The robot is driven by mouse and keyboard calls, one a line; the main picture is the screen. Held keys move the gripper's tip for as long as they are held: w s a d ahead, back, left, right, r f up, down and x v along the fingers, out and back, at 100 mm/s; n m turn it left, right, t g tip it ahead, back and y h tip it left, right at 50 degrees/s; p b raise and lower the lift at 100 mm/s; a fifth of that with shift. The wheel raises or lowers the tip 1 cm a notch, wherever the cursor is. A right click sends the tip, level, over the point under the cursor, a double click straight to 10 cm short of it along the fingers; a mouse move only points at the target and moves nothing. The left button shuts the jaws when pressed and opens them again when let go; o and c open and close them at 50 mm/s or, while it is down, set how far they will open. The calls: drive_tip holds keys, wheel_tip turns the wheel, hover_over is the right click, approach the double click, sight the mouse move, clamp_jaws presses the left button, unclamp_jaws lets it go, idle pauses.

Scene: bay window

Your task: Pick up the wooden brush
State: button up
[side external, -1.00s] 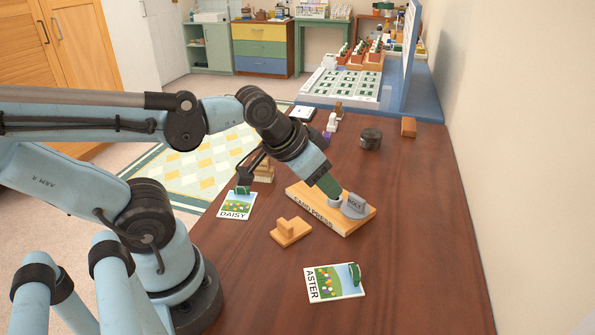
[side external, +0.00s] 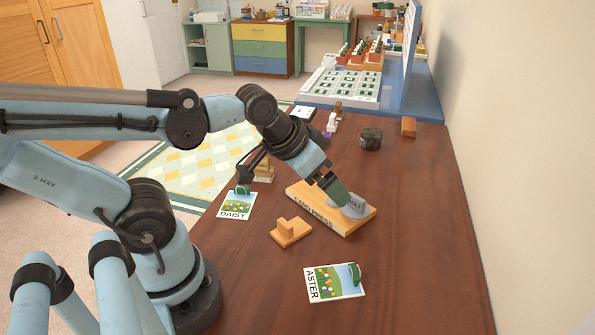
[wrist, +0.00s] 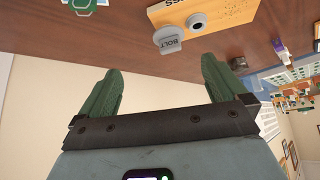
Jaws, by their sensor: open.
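A small tan wooden piece (side external: 290,231) with a flat base and a raised grip lies on the brown table. It may be the wooden brush, but I see no bristles and cannot be sure. My gripper (side external: 338,192) is to its upper right in the side view, over the wooden press board (side external: 318,213). In the wrist view my gripper (wrist: 161,72) has its two green fingers wide apart with nothing between them. The tan piece does not show there.
The press board carries a grey BOLT tab (wrist: 168,41) and a small grey ring (wrist: 197,22). Daisy (side external: 236,206) and Aster (side external: 334,282) cards lie nearby. A dark round pot (side external: 371,139) and wooden block (side external: 409,127) stand farther back. The front right table is clear.

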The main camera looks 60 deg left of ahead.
drive_tip(key=w+a+r+n+g+y, duration=0.1)
drive_tip(key=w+a+n+g, duration=0.1)
drive_tip(key=a, duration=0.4)
drive_tip(key=n+g+h, duration=0.1)
drive_tip(key=n+g, duration=0.4)
drive_tip(key=n, duration=0.3)
hover_over(262, 169)
drive_tip(key=shift+w+a+f, duration=0.1)
drive_tip(key=shift+a+f, duration=0.1)
drive_tip(key=shift+f, duration=0.35)
drive_tip(key=shift+w+a+f, duration=0.1)
drive_tip(key=shift+a+f, duration=0.05)
drive_tip(key=shift+f, duration=0.4)
drive_tip(key=f, duration=1.2)
drive_tip(key=shift+a, duration=0.2)
drive_tip(key=c, duration=1.1)
drive_tip(key=shift+c, duration=0.2)
